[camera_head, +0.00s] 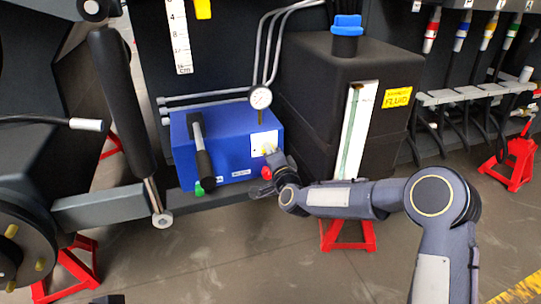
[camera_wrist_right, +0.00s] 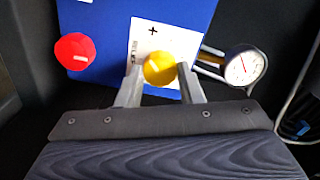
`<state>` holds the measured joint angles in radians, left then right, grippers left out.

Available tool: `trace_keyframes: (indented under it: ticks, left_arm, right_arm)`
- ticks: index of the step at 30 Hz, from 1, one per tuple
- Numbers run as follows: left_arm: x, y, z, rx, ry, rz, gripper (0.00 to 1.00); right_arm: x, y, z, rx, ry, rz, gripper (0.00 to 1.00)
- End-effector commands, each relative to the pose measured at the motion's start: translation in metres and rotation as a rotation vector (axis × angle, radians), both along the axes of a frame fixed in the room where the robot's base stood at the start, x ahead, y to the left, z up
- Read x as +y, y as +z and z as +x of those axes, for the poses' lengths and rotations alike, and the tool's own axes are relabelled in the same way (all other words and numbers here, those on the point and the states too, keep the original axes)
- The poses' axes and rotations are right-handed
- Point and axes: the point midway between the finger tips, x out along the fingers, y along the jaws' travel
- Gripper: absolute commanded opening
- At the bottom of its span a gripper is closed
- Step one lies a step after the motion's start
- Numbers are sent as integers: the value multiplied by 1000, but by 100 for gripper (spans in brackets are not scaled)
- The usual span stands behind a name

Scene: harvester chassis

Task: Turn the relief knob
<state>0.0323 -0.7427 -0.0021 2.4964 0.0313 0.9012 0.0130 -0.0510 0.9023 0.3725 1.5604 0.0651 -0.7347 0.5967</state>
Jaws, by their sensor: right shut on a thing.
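The relief knob is a yellow round knob (camera_wrist_right: 159,69) on a white label plate with "RELIEF" lettering and a plus mark. The plate (camera_head: 264,142) is on the front of a blue pump box (camera_head: 232,155). My right gripper (camera_wrist_right: 159,80) has its two fingers on either side of the yellow knob, shut on it. In the head view my right gripper (camera_head: 272,158) reaches the box from the right and mostly covers the knob. A red knob (camera_wrist_right: 75,51) sits to the left of it in the wrist view. My left gripper is not clearly in view.
A round pressure gauge (camera_head: 260,98) stands above the box, close to my right fingers in the wrist view. A black handle (camera_head: 201,150) leans across the box front. A black fluid tank (camera_head: 310,75) with a blue cap stands to the right. Red stands (camera_head: 348,235) are below.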

Motion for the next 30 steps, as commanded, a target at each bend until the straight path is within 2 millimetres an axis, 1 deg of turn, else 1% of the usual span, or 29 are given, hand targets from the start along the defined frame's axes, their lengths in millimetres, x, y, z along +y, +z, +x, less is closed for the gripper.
trace_keyframes:
  ticks: [11, 12, 17, 26, 28, 30]
  left_arm:
    - [0, 0, 0, 0, 0, 0, 36]
    - [0, 0, 0, 0, 0, 0, 36]
    - [0, 0, 0, 0, 0, 0, 36]
    - [0, 1, 0, 0, 0, 0, 36]
    - [0, 3, 0, 0, 0, 0, 36]
    - [0, 6, 0, 0, 0, 0, 36]
  right_arm:
    - [1, -2, -1, 2, 2, -6, 11]
    - [1, -2, -1, 2, 2, -5, 35]
    - [1, -1, -1, 1, 1, -5, 55]
    - [0, 0, -2, 0, 1, -4, 55]
    - [-2, 1, -7, 1, 1, -5, 55]
    - [-5, 2, -16, 2, 1, -5, 55]
